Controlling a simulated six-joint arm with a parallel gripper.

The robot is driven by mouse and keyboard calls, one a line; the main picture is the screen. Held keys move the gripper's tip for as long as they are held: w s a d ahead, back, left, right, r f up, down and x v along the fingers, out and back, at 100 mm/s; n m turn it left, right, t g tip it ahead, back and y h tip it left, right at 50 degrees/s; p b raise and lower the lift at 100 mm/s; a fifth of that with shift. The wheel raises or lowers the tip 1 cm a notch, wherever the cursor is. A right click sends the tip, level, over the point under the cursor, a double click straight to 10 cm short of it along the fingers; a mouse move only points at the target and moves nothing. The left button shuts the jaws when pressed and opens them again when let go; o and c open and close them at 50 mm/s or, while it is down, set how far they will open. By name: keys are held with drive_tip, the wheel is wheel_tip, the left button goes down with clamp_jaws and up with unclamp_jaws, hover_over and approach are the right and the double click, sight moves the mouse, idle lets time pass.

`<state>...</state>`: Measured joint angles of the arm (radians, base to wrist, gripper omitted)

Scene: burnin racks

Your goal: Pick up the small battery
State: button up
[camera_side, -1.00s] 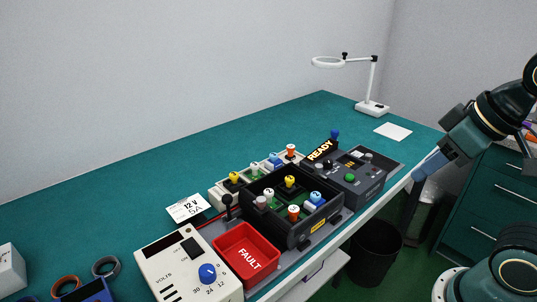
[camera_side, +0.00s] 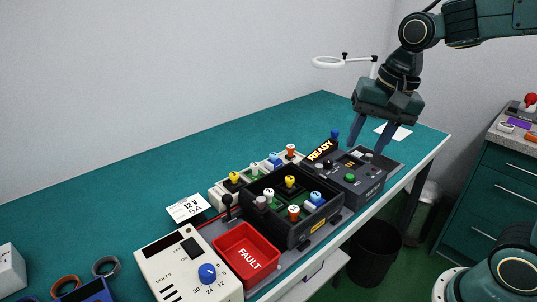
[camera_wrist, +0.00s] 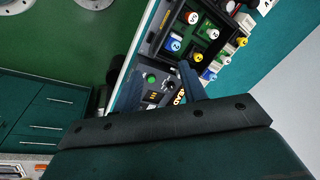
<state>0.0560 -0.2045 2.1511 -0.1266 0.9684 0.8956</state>
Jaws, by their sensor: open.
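Several small capped pieces stand in a black tray (camera_side: 318,229): one yellow-topped (camera_side: 290,181), one blue-topped (camera_side: 316,196), one orange-topped (camera_side: 294,211). I cannot tell which of them, if any, is the small battery. More capped pieces stand in a pale rack (camera_side: 217,197) behind the tray, among them a yellow one (camera_side: 234,177) and an orange one (camera_side: 291,150). My gripper (camera_side: 369,141) is open and empty, above the far right end of the dark panel, apart from the pieces.
The dark control panel (camera_side: 365,190) with a READY sign (camera_side: 321,150) adjoins the tray. A red FAULT bin (camera_side: 246,252) and a voltage box (camera_side: 180,270) stand nearer. A ring lamp (camera_side: 328,63) stands behind. The table's back left is clear.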

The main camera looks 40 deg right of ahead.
sight(316, 194)
drive_tip(key=w+f+m+g, duration=0.2)
drive_tip(key=w+f+m, duration=0.5)
drive_tip(key=w, duration=0.3)
drive_tip(key=shift+w+d+m+g+y, duration=0.25)
drive_tip(key=shift+d+m+y, duration=0.2)
drive_tip(key=shift+m, duration=0.25)
drive_tip(key=shift+f, duration=0.1)
drive_tip(key=shift+s+a+f, duration=0.1)
drive_tip(key=shift+a+f, duration=0.05)
drive_tip(key=shift+f, duration=1.25)
drive_tip(key=shift+w+a+f, duration=0.1)
drive_tip(key=shift+a+f, duration=0.1)
drive_tip(key=shift+f, duration=1.2)
drive_tip(key=shift+s+a+f, duration=0.1)
drive_tip(key=shift+a+f, duration=0.05)
drive_tip(key=shift+f, duration=1.25)
drive_tip(key=shift+f, duration=0.1)
drive_tip(key=shift+a+f, duration=0.15)
drive_tip(key=shift+f, duration=1.1)
drive_tip(key=shift+a+f, duration=0.1)
drive_tip(key=shift+f, duration=1.15)
drive_tip(key=shift+c, duration=0.2)
drive_tip(key=c, duration=0.7)
